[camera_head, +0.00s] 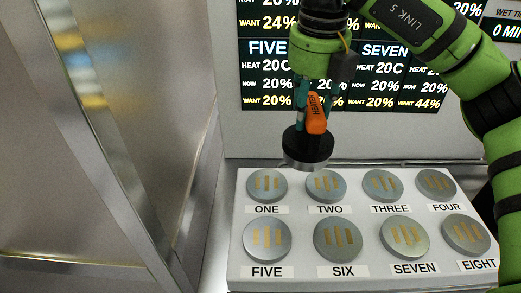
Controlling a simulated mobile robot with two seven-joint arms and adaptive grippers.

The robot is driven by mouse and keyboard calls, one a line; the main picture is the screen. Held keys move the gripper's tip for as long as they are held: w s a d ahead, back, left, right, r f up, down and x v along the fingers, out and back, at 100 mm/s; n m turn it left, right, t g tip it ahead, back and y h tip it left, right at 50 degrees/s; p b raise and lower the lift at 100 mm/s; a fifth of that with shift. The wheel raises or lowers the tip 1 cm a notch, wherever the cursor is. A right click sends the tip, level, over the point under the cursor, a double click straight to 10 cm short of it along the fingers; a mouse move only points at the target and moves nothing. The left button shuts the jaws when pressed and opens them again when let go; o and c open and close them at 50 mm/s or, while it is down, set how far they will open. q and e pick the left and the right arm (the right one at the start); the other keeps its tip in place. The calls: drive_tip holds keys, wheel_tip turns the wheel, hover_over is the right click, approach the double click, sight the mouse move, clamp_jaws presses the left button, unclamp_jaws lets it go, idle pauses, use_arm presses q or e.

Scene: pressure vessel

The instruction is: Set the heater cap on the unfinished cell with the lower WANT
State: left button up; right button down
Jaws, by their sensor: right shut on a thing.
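My right gripper (308,98) comes down from the top and is shut on the heater cap (307,146), a black disc with an orange grip labelled HEATER. The cap hangs upright above the back row, near cells ONE (267,185) and TWO (326,186), apart from both. The other round grey cells are THREE (383,186), FOUR (436,185), FIVE (267,238), SIX (338,239), SEVEN (404,237) and EIGHT (466,234). All show gold strips and bear no cap. My left gripper is out of view.
The wall display (268,75) reads WANT 24% at upper left, 20% under FIVE and SEVEN, and 44% at lower right. My arm hides other readings. The white cell block (300,222) stands below; a metal panel (110,140) fills the left.

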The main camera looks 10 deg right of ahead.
drive_tip(key=w+a+f+p, duration=0.2)
drive_tip(key=a+f+p, duration=0.1)
drive_tip(key=a+f, duration=0.4)
drive_tip(key=shift+f+p, duration=0.35)
drive_tip(key=shift+f, duration=0.35)
drive_tip(key=c, duration=0.6)
unclamp_jaws()
drive_tip(key=shift+a, duration=0.1)
drive_tip(key=shift+c, duration=0.2)
drive_tip(key=shift+r, duration=0.1)
wheel_tip(320, 180, up, 12)
drive_tip(key=s+b, duration=0.1)
drive_tip(key=b, duration=0.1)
drive_tip(key=shift+s, duration=0.2)
drive_tip(key=shift+a, duration=0.1)
